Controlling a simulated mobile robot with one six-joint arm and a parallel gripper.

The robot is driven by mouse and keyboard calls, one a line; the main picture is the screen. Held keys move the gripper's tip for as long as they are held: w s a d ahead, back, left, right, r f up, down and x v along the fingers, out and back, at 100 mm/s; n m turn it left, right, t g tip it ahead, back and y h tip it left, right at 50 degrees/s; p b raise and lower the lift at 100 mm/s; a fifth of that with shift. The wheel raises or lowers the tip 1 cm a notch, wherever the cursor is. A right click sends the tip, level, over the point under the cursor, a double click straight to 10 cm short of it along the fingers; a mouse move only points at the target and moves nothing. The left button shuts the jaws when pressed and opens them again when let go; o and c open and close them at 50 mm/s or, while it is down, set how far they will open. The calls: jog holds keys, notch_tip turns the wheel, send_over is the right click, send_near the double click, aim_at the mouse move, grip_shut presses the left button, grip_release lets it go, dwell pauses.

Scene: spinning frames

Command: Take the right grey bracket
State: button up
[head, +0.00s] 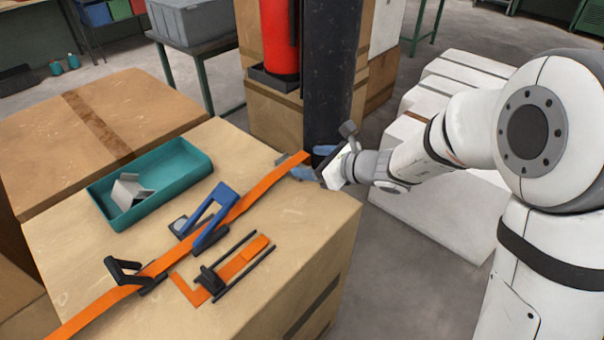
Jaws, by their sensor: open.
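Grey metal brackets (128,190) lie in the teal tray (198,166) at the left of the cardboard box top. They overlap, so I cannot clearly tell where the left one ends and the right one begins. My gripper (312,162) is at the far right corner of the box, well to the right of the tray. Its blue-tipped fingers are apart, with no bracket between them. The end of an orange strap (262,185) shows beside the fingers; I cannot tell whether they touch it.
A blue clamp (208,212) and a black clamp (125,268) sit along the strap. An orange and black fixture (222,275) lies in front. A dark column (330,75) stands behind my gripper. The box top is bare at the right front.

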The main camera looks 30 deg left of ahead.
aim_at(282, 156)
jog(key=shift+w+a+f+m, duration=0.25)
jog(key=shift+a+f+m, duration=0.15)
jog(key=shift+f, duration=0.1)
jog(key=shift+w+a+f+m, duration=0.2)
jog(key=shift+a+f+m, duration=0.1)
jog(key=shift+a+f, duration=0.15)
jog(key=shift+t, duration=0.3)
jog(key=x, duration=0.7)
jog(key=shift+w+a+r, duration=0.1)
jog(key=shift+a+r, duration=0.1)
jog(key=shift+a, duration=0.05)
jog(key=shift+c, duration=0.6)
jog(key=c, duration=1)
jog(key=shift+o, duration=0.2)
